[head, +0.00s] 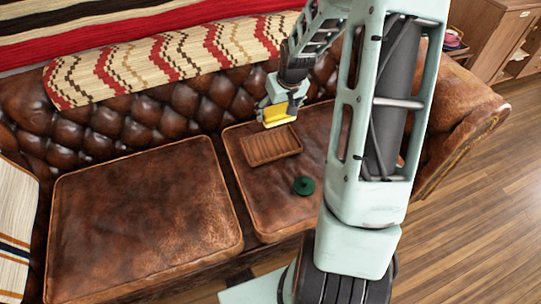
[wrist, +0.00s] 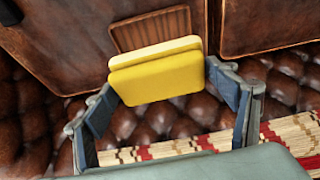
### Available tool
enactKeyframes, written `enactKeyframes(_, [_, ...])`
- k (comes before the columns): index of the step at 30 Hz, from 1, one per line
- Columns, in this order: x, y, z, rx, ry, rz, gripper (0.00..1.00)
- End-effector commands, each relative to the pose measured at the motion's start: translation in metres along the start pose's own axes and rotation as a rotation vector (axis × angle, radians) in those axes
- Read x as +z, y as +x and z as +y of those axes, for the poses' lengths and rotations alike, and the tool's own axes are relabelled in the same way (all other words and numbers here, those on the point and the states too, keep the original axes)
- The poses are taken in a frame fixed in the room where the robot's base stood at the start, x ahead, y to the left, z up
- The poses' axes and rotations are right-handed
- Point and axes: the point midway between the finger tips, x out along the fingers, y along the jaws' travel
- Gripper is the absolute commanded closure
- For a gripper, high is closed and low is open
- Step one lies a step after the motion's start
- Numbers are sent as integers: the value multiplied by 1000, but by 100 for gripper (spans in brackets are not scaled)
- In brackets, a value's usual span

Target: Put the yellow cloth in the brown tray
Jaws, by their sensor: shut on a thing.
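The yellow cloth (head: 278,116) is a thick, folded block, held by my gripper (head: 276,110). In the wrist view the cloth (wrist: 160,78) sits between the two fingers (wrist: 165,85), which are shut on it from both sides. The brown tray (head: 271,149) lies on the right seat cushion of the leather sofa. It is a shallow rectangle with a ribbed floor, and no object shows in it. The cloth is in the air near the tray's far right edge in the head view. In the wrist view the cloth hides part of the tray (wrist: 140,34).
The left cushion (head: 140,215) is clear.

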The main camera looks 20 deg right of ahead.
Motion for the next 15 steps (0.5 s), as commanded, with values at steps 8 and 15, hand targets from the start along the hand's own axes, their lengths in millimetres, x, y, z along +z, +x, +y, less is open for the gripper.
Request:
enactKeyframes(8, [28, 101, 50, -3, 13, 5, 40])
enactKeyframes(15, [41, 145, 78, -3, 19, 14, 40])
